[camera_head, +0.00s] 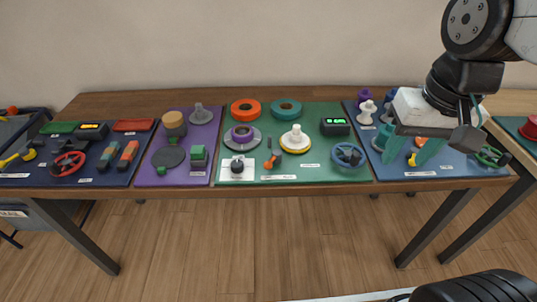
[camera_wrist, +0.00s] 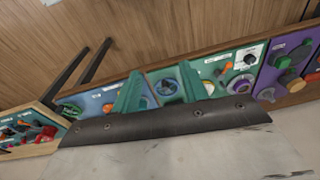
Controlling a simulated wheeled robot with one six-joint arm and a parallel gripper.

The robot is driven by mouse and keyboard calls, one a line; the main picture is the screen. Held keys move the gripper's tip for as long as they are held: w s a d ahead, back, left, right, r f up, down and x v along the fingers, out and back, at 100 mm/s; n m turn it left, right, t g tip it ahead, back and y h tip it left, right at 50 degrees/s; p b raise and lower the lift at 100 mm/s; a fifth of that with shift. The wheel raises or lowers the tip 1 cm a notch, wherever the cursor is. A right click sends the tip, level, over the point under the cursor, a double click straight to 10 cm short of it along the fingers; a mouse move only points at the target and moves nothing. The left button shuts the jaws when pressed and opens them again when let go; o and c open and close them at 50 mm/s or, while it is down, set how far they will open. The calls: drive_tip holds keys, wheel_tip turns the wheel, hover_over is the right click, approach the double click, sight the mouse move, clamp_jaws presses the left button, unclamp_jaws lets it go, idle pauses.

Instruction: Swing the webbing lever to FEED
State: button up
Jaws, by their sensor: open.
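Two lever-like parts show, and the labels are too small to read, so I cannot tell which is the webbing lever. One, with an orange base and a dark handle (camera_head: 272,157), stands on the green panel (camera_head: 310,171). The other, a small orange and yellow part (camera_head: 412,159), is on the blue panel (camera_head: 391,171), partly hidden by my gripper. My gripper (camera_head: 410,151) is open and empty, its teal fingers above the blue panel. In the wrist view its fingers (camera_wrist: 160,88) are spread, with a round wheel showing between them.
A blue handwheel (camera_head: 347,155) stands at the green panel's right front, and a green handwheel (camera_head: 491,156) is right of my gripper. Spools and rings crowd the green panel. A purple panel (camera_head: 183,176) and a navy panel (camera_head: 115,178) lie left. The wooden table's front edge (camera_head: 290,188) is clear.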

drive_tip(key=w+a+f+m, duration=0.15)
drive_tip(key=w+a, duration=0.25)
drive_tip(key=w, duration=0.4)
drive_tip(key=m+y, duration=0.1)
drive_tip(key=m, duration=0.3)
approach(269, 163)
drive_tip(key=shift+m, duration=0.25)
drive_tip(key=f, duration=0.5)
drive_tip(key=w+a+f, duration=0.1)
drive_tip(key=f, duration=0.1)
drive_tip(key=shift+f, duration=0.35)
drive_tip(key=shift+w+a+f, duration=0.1)
drive_tip(key=shift+f, duration=0.6)
clamp_jaws()
